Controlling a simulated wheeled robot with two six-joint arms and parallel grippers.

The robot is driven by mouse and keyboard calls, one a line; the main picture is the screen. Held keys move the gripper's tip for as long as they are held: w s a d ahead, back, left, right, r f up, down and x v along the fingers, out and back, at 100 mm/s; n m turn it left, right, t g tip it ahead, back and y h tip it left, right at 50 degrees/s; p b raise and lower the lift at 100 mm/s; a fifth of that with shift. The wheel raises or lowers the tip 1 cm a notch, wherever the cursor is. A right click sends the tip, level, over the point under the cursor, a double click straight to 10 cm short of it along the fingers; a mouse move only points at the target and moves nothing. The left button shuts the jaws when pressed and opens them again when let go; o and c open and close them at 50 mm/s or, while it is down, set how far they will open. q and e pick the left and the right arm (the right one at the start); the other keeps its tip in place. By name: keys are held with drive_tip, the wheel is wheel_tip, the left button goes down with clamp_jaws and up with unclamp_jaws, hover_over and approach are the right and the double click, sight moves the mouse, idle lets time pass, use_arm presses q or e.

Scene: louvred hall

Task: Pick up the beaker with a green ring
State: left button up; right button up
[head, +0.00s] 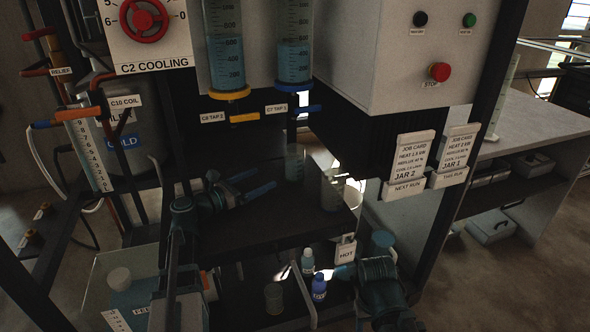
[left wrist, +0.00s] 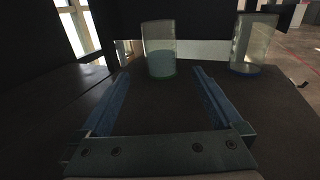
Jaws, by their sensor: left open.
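The beaker with a green ring (left wrist: 161,52) stands upright on the dark shelf (left wrist: 120,125), with bluish liquid in it and the green ring at its base. It also shows in the head view (head: 294,163). My left gripper (head: 262,181) is open and empty, low over the shelf. In the left wrist view the beaker stands beyond the fingertips (left wrist: 160,75), between their lines and apart from them.
A beaker with a blue ring (left wrist: 252,45) stands to the right, also in the head view (head: 333,192). Graduated cylinders (head: 293,45) with taps hang above. Small bottles (head: 319,287) and another glass vessel (head: 274,298) are on the lower shelf.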

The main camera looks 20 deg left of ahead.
sight(286, 166)
use_arm(q)
drive_tip(key=x, duration=0.8)
drive_tip(key=shift+w+d+r, duration=0.1)
drive_tip(key=shift+w+d, duration=0.1)
drive_tip(key=shift+w, duration=0.05)
drive_tip(key=shift+w+d+r, duration=0.15)
drive_tip(key=shift+w+d, duration=0.2)
drive_tip(key=shift+w, duration=0.15)
drive_tip(key=x, duration=0.4)
drive_tip(key=shift+r+p, duration=0.1)
drive_tip(key=shift+p, duration=0.2)
drive_tip(key=c, duration=1.4)
drive_tip(key=shift+r, duration=0.15)
